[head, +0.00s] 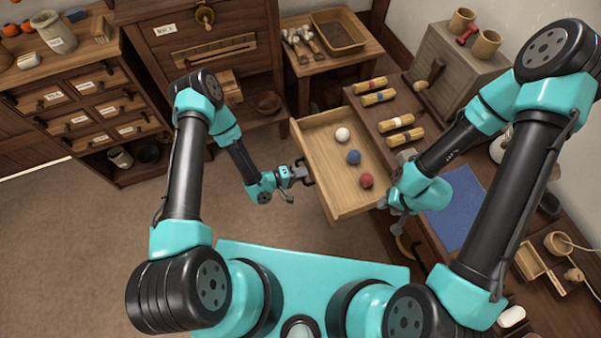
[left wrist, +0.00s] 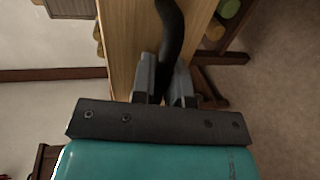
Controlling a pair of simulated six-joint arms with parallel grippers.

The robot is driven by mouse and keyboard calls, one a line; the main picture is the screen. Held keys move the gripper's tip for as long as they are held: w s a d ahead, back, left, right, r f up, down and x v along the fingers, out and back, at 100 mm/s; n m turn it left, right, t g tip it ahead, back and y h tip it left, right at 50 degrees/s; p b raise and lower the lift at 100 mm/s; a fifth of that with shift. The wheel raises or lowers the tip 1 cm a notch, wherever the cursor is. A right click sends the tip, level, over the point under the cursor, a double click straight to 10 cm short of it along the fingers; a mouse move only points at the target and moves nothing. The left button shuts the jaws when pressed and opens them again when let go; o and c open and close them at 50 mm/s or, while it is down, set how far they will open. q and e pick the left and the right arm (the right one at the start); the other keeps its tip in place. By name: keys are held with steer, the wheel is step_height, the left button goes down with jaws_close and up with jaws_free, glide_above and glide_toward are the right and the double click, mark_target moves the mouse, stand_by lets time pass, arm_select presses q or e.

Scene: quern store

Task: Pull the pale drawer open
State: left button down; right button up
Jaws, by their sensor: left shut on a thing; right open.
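The pale drawer (head: 330,143) stands well out of the bench at the centre of the head view. Inside it lie a white ball (head: 342,134), a blue ball (head: 353,157) and a red ball (head: 366,180). My left gripper (head: 300,172) is at the drawer's front, shut on its dark handle (head: 308,173). The left wrist view shows the dark curved handle (left wrist: 171,35) between the fingers, with the pale drawer front (left wrist: 130,50) behind it. My right gripper (head: 398,218) is open and empty by the bench edge, right of the drawer.
Bundles of pale sticks (head: 379,97) lie on the bench beside the drawer, and a blue mat (head: 452,210) lies further right. A small table with a tray (head: 338,32) stands behind. The floor (head: 120,235) left of the drawer is clear.

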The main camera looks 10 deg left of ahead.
arm_select(q)
steer(key=c, duration=1.1)
jaws_free()
steer(key=shift+c, duration=0.2)
steer(key=v, duration=1.7)
steer(key=shift+s+a, duration=0.1)
steer(key=shift+a, duration=0.05)
steer(key=s+r+m+g+y, duration=0.4)
steer(key=r+g+y, duration=0.2)
steer(key=y, duration=0.3)
steer(key=shift+s+r+g+y, duration=0.2)
steer(key=shift+r+g+y, duration=0.2)
steer(key=shift+r, duration=0.5)
